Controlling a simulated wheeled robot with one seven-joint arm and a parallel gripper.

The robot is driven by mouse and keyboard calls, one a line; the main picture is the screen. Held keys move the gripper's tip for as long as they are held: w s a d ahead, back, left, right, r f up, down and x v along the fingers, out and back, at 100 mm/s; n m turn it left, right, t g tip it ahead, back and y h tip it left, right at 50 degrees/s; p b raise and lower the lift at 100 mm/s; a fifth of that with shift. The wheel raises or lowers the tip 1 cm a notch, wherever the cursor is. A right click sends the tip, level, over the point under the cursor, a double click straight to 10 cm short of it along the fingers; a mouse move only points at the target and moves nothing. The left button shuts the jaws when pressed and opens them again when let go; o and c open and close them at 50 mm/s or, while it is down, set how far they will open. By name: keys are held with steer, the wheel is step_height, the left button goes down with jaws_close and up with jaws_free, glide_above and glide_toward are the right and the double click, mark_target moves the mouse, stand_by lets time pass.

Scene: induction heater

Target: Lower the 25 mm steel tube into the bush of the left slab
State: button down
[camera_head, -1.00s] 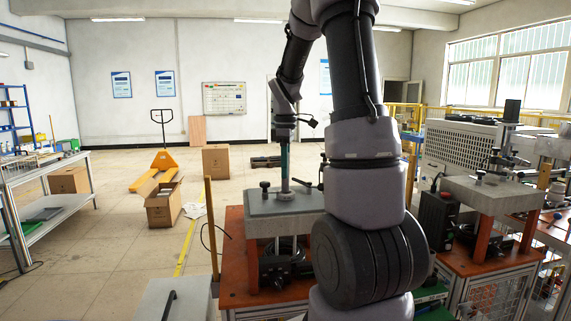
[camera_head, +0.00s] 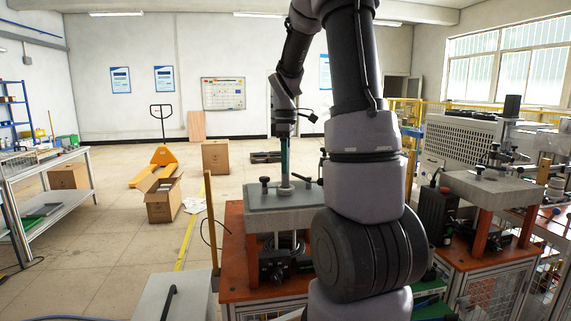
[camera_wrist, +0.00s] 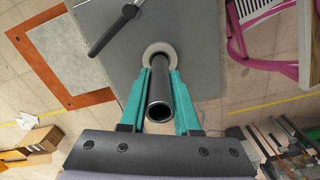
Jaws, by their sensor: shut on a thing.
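My gripper (camera_wrist: 160,82) has two teal fingers closed on the steel tube (camera_wrist: 160,104), one on each side. The tube is dark and hollow, with its open upper end facing the wrist camera. Its far end meets the pale round bush (camera_wrist: 158,49) in the grey left slab (camera_wrist: 205,60); how deep it reaches is hidden. In the head view the tube looks upright above the left slab (camera_head: 262,201), with the teal fingers (camera_head: 284,158) just over the pale bush (camera_head: 285,190).
Black clamp handles (camera_head: 265,182) stand on the slab beside the bush. The slab rests over an orange-topped bench (camera_head: 236,262). A second slab (camera_head: 490,186) stands to the right. A wooden post (camera_head: 211,225) rises at the bench's left.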

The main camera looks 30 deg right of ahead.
mark_target(286, 177)
steer(key=shift+f, duration=0.15)
steer(key=shift+f, duration=2.25)
steer(key=c, duration=0.6)
jaws_free()
steer(key=shift+o, duration=0.2)
step_height(286, 177, up, 11)
steer(key=s+a+r+m+t+y, duration=0.1)
steer(key=s+a+r+m+t, duration=0.2)
steer(key=s+a+m, duration=0.3)
steer(key=s+a+r+m+t+y, duration=0.1)
steer(key=s+a+r+m+t, duration=0.3)
steer(key=s, duration=0.9)
steer(key=a+m, duration=0.3)
steer(key=m, duration=0.1)
steer(key=shift+s+a+m, duration=0.25)
steer(key=shift+s+m, duration=0.05)
steer(key=shift+m, duration=0.1)
